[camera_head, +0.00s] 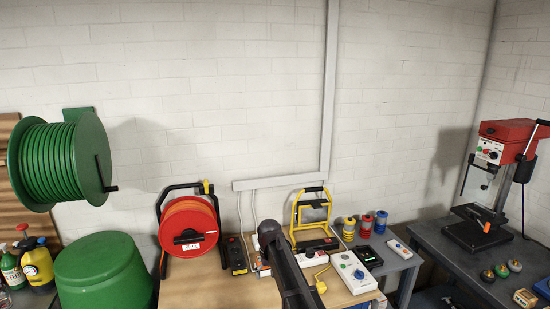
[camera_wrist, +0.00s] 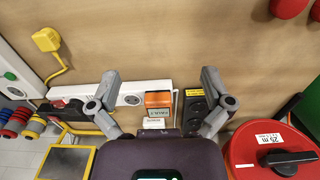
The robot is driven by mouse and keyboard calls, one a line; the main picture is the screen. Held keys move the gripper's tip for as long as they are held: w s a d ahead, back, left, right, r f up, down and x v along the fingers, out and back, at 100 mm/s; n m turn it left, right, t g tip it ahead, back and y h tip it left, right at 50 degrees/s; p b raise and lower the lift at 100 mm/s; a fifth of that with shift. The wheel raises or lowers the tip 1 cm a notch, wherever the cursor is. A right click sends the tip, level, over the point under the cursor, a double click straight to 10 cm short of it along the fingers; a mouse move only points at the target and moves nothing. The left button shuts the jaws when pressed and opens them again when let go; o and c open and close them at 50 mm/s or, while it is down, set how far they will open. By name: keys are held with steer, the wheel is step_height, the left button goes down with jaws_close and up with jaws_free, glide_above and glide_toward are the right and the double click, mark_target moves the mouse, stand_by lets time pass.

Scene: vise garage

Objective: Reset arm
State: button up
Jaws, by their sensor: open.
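My gripper (camera_wrist: 160,75) shows in the wrist view with its two grey fingers spread wide apart and nothing between the tips. It is over the wooden bench top (camera_wrist: 150,40). A small orange and white box (camera_wrist: 158,100) and a white power strip (camera_wrist: 130,90) lie below, seen between the fingers. A black socket box (camera_wrist: 195,108) is partly behind the right finger. In the head view my dark arm reaches over the bench at the bottom centre; the gripper's fingers cannot be made out there.
A red cable reel (camera_head: 188,225) stands left of my arm, with a yellow work lamp (camera_head: 311,215) to the right. A white control box (camera_head: 354,272) and a yellow plug (camera_head: 321,287) lie further right. A red drill press (camera_head: 507,135) stands far right. Bare bench is at front left.

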steer(key=s+d+f+m+b, duration=0.1)
steer(key=s+d+f+b, duration=0.3)
steer(key=s+d, duration=0.5)
steer(key=s+d+f+m+b, duration=0.1)
steer(key=s+d+f+b, duration=0.3)
steer(key=s+d, duration=0.6)
steer(key=s+f, duration=0.1)
steer(key=s, duration=0.3)
steer(key=shift+s+m+b, duration=0.15)
steer(key=shift+m+b, duration=0.15)
steer(key=shift+m, duration=0.1)
